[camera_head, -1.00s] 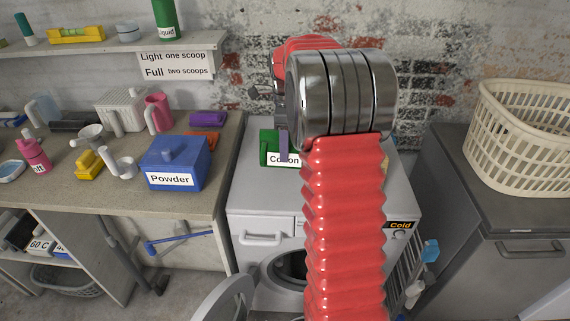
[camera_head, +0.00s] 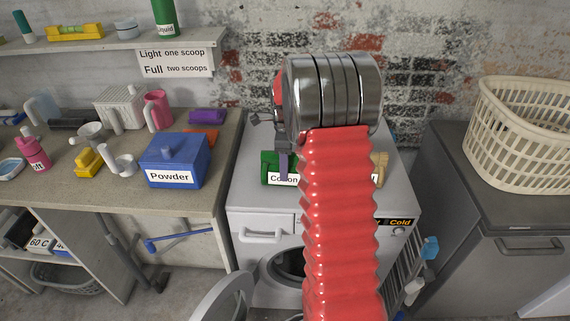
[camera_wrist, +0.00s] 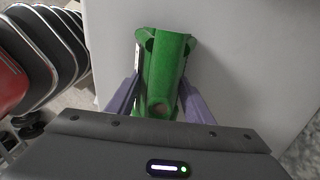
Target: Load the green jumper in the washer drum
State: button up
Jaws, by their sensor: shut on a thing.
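The green jumper (camera_head: 269,164), a stiff folded-looking piece with a white label beginning "Co", is over the washer top in the head view. In the wrist view the jumper (camera_wrist: 164,70) lies between the purple fingers. My gripper (camera_head: 283,166) is shut on it, with the fingers on either side; it also shows in the wrist view (camera_wrist: 160,92). I cannot tell whether the jumper touches the washer top. The white washer (camera_head: 252,212) has its drum opening (camera_head: 288,264) low on the front, partly behind my red arm. Its round door (camera_head: 224,299) stands open to the left.
A tan thing (camera_head: 381,166) on the washer is partly hidden by my arm. A blue Powder box (camera_head: 174,160) stands near the left bench's edge (camera_head: 215,205). A cream basket (camera_head: 524,135) sits on the right cabinet (camera_head: 475,205). A drying rack stands right of the washer.

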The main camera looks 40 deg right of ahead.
jog(key=o, duration=1.5)
jog(key=shift+f, duration=0.15)
notch_tip(320, 180, up, 14)
jog(key=shift+s+f, duration=0.1)
jog(key=shift+f, duration=0.05)
